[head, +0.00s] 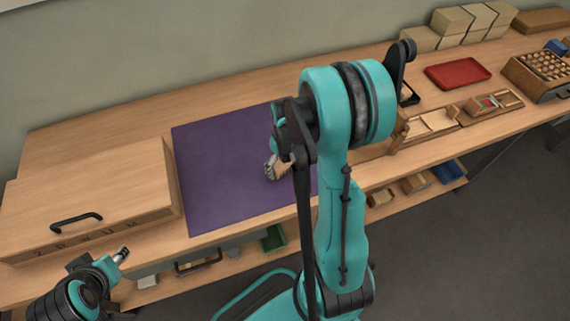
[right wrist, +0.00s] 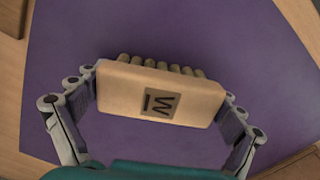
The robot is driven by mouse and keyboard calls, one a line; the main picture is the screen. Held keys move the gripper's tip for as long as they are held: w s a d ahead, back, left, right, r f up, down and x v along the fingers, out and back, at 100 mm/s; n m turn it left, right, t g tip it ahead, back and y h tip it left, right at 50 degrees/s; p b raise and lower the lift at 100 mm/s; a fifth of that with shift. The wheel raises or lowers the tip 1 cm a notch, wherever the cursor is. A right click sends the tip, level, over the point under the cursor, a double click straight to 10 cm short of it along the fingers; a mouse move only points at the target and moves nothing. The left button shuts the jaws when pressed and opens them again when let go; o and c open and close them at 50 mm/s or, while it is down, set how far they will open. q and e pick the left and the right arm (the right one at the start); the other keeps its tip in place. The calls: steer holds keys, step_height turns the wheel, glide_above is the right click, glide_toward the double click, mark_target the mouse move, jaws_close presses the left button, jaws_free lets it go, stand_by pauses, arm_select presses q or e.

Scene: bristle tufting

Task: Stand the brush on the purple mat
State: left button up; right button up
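The purple mat (head: 225,165) lies flat on the wooden bench; it fills most of the right wrist view (right wrist: 240,55). The brush (right wrist: 160,97) is a pale wooden block with a dark marked label and a row of tufts along its far edge. My right gripper (right wrist: 162,100) has its two fingers against the ends of the block. In the head view, the brush (head: 284,168) is mostly hidden by my right arm, over the mat's right part. Whether it touches the mat cannot be told. My left gripper (head: 122,254) is at the bench's front edge, away from the brush; its opening is unclear.
A wooden case (head: 90,195) with a black handle stands left of the mat. A red tray (head: 458,73), a wooden jig (head: 430,124) and a block with many holes (head: 540,70) are to the right. Pale boxes (head: 470,22) stand at the back. The mat's left part is clear.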

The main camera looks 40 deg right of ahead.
stand_by(0.3)
steer(key=shift+r, duration=0.2)
step_height(320, 180, up, 11)
steer(key=p, duration=0.5)
steer(key=shift+a+r, duration=0.1)
steer(key=shift+r, duration=0.5)
steer(key=s+a+r+t, duration=0.2)
steer(key=a+r, duration=0.3)
steer(key=a, duration=0.3)
steer(key=s+a+r+m+t, duration=0.1)
steer(key=s+a+r+t, duration=0.2)
steer(key=a+r+t, duration=0.2)
steer(key=a, duration=0.3)
steer(key=shift+s+r, duration=0.2)
